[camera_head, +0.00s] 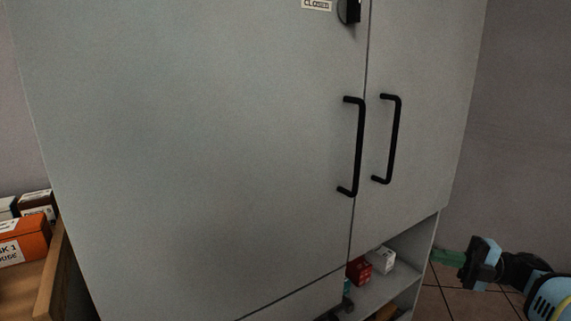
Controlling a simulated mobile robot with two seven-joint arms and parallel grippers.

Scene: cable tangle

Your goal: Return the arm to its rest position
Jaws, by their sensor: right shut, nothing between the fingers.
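My right arm comes in at the lower right of the head view. My left gripper is not in view.
The cabinet's two upper doors are closed, with black handles (360,147) (397,140) side by side. An open shelf below holds a red box (358,270) and a white box (382,259). An orange box (22,242) sits on a wooden surface at left. Tiled floor (445,300) shows at right.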

